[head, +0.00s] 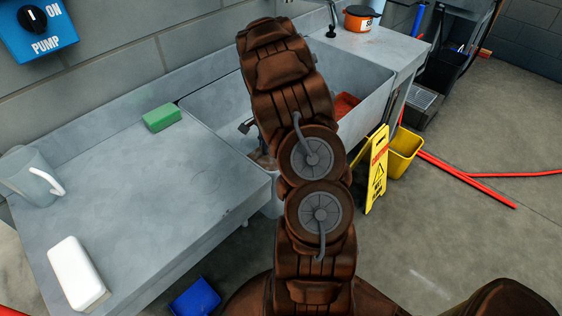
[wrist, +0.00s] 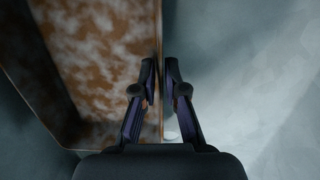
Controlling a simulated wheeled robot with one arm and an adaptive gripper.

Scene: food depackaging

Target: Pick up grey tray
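In the wrist view a tray (wrist: 95,60) with a grey rim and a brown-and-white stained inside fills the left side. My gripper (wrist: 160,80) has its fingers on either side of the tray's right wall, one inside and one outside. The fingers are close together, with the thin wall between them. In the head view my arm hides most of the gripper and its grip. A reddish-brown patch (head: 346,106) shows in the sink to the right of my arm; I cannot tell whether it is this tray.
The grey sink (head: 215,105) lies around my arm. On the left counter are a green sponge (head: 162,117), a pale jug (head: 30,175) and a white block (head: 77,273). An orange pot (head: 360,19) stands at the back. A yellow sign (head: 377,172) and yellow bucket (head: 404,153) stand on the floor.

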